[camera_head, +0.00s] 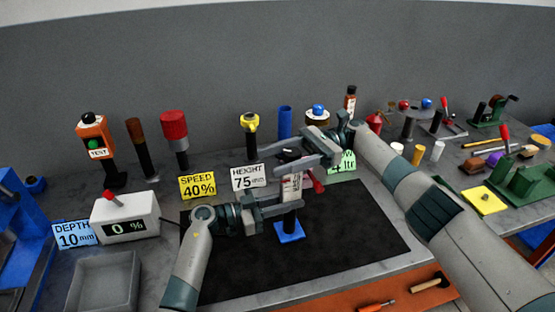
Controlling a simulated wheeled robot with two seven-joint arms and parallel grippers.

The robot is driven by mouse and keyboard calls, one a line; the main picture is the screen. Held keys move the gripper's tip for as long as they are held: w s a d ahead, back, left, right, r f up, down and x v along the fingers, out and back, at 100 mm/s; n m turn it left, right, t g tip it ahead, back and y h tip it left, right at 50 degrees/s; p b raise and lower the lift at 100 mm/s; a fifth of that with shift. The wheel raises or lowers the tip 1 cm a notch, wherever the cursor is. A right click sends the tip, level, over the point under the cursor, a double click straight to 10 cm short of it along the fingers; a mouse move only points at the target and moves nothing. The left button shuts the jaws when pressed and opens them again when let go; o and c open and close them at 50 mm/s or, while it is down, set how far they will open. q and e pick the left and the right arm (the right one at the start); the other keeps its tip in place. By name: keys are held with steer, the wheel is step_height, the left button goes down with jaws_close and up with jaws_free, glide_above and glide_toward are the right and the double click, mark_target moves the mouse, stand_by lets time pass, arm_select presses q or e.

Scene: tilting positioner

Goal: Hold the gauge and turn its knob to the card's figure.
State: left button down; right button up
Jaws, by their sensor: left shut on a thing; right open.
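The gauge stands upright on a blue base (289,232) on the black mat (365,240), with a pale lettered body (292,186) too small to read. A dark top (289,155) and a red part (316,183) show on it. My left gripper (302,200), its arm entering from lower left, is shut on the gauge's lower body. My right gripper (273,154), its arm entering from the right, is open at the gauge's top, which its fingers partly hide; contact cannot be told. Cards read HEIGHT 75 mm (248,178), SPEED 40% (198,186) and DEPTH 10 mm (74,235); a green card (343,162) is partly hidden.
A white box reading 0% (126,218) and a grey tray (104,283) stand at left. Behind the mat stand an orange post (94,137), a red-topped post (174,128) and a yellow-topped post (249,126). Green fixtures (525,187) and small parts crowd the right. The mat's front is clear.

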steer(key=shift+r, duration=0.1)
step_height(320, 180, up, 10)
stand_by(0.5)
steer(key=shift+a, duration=0.1)
